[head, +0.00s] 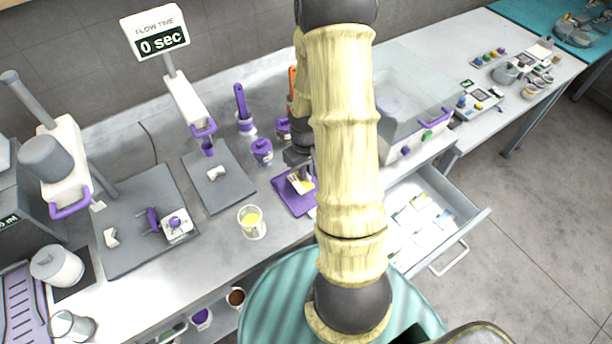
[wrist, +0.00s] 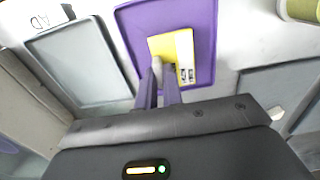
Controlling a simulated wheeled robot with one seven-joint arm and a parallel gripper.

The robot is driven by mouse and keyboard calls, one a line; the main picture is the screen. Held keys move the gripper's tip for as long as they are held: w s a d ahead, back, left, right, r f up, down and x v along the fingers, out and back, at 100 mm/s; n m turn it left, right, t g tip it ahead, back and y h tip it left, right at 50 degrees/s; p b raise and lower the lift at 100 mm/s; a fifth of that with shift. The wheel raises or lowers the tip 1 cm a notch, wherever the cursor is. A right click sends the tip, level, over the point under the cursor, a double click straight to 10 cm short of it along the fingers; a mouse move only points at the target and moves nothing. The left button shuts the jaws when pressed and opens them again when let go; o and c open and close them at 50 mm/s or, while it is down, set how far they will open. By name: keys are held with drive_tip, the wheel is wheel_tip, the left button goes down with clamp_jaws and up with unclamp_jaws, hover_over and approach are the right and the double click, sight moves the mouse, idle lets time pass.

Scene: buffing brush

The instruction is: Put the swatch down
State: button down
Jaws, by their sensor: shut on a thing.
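The swatch (wrist: 185,43), a small card with a yellow part and a white printed edge, shows over the purple tray (wrist: 206,14) in the wrist view. My gripper (wrist: 161,75) is shut on the near edge of the swatch. In the head view the swatch (head: 301,184) is over the purple tray (head: 292,205) at the middle of the bench, with my gripper (head: 298,158) just behind it, partly hidden by my arm. I cannot tell whether the swatch touches the tray.
A cup of yellow liquid (head: 252,222) stands left of the purple tray. Purple-lidded jars (head: 262,151) stand behind it. A clear-covered machine (head: 405,105) is to the right, above an open drawer (head: 425,215) of cards. A grey tray (wrist: 80,62) lies left in the wrist view.

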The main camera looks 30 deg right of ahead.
drive_tip(key=shift+f, duration=1.55)
drive_tip(key=shift+f, duration=0.15)
drive_tip(key=c, duration=1.5)
unclamp_jaws()
drive_tip(key=shift+c, duration=0.2)
wheel_tip(320, 180, up, 12)
drive_tip(key=shift+r+b, duration=0.15)
drive_tip(key=shift+b, duration=0.45)
